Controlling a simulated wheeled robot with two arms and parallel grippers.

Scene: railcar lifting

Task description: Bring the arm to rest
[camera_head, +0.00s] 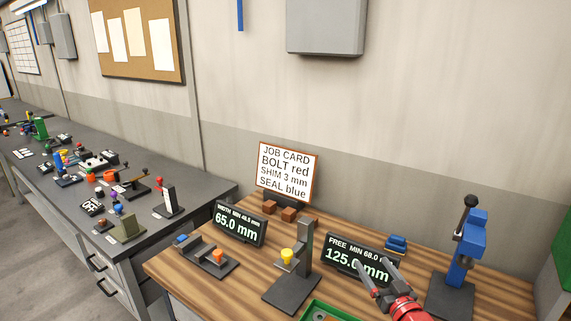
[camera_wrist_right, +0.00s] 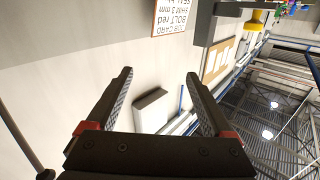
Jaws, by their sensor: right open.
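My right gripper (camera_head: 374,278) shows at the lower right of the head view, at the end of a red arm part. It is in front of the display reading FREE 125.0 mm (camera_head: 345,257) and covers part of it. In the right wrist view the two fingers of the gripper (camera_wrist_right: 160,76) stand wide apart with nothing between them. Beyond them are the wall and a grey box. My left gripper is not in view.
The wooden bench (camera_head: 185,283) holds a width display (camera_head: 240,223), a job card (camera_head: 287,170), a dark stand with a yellow knob (camera_head: 287,256), a blue press (camera_head: 467,250) and a green tray (camera_head: 318,311). A grey bench (camera_head: 60,195) with many small items stands left.

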